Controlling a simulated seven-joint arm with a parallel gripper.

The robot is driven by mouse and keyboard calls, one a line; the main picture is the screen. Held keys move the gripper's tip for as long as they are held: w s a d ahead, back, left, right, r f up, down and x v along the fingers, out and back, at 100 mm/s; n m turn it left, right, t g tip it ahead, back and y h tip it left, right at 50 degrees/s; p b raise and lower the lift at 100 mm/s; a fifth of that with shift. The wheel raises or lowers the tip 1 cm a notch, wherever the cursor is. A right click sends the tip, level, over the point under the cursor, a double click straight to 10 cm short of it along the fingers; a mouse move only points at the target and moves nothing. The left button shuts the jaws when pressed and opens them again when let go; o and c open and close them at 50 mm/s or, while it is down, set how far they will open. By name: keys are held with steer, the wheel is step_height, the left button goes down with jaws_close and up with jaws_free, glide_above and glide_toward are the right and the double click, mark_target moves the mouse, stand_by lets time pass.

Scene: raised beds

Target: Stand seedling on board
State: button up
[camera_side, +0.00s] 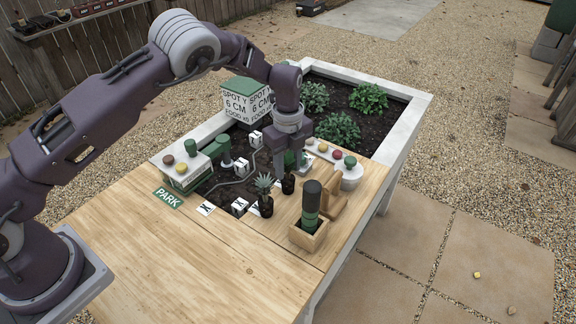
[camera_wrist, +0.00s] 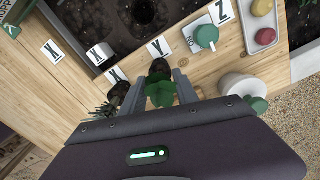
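A leafy green seedling (camera_wrist: 160,93) in a small dark pot (camera_wrist: 158,70) is between the two fingers of my gripper (camera_wrist: 159,77) in the wrist view. The fingers are apart, one on each side; whether they press on the pot is not clear. In the side view my gripper (camera_side: 288,172) points down over the wooden board, with the dark pot (camera_side: 288,185) low beside the fingertips. A spiky seedling (camera_side: 264,184) in another dark pot (camera_side: 266,206) stands just left of it.
A wooden holder (camera_side: 307,238) with a dark green-banded tool (camera_side: 311,203) stands close in front. A tray with coloured knobs (camera_side: 345,170) is to the right. A signed box (camera_side: 246,100) and soil bed lie behind. The front-left tabletop (camera_side: 190,260) is clear.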

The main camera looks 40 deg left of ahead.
steer(key=s+a+r+n+t, duration=0.1)
steer(key=s+r+n, duration=0.1)
steer(key=r, duration=0.9)
steer(key=s+a+r+n, duration=0.1)
steer(key=s+r+n, duration=0.1)
steer(key=r, duration=0.8)
steer(key=s+a+r+n+t+h, duration=0.1)
steer(key=s+a+r+n, duration=0.1)
steer(key=s+r+n, duration=0.6)
steer(key=s+a+n+t+y, duration=0.1)
steer(key=s+n, duration=0.8)
steer(key=s, duration=1.5)
steer(key=a+f+t, duration=0.1)
steer(key=t, duration=0.1)
steer(key=shift+s+n+t, duration=0.2)
steer(key=shift+n+t, duration=0.1)
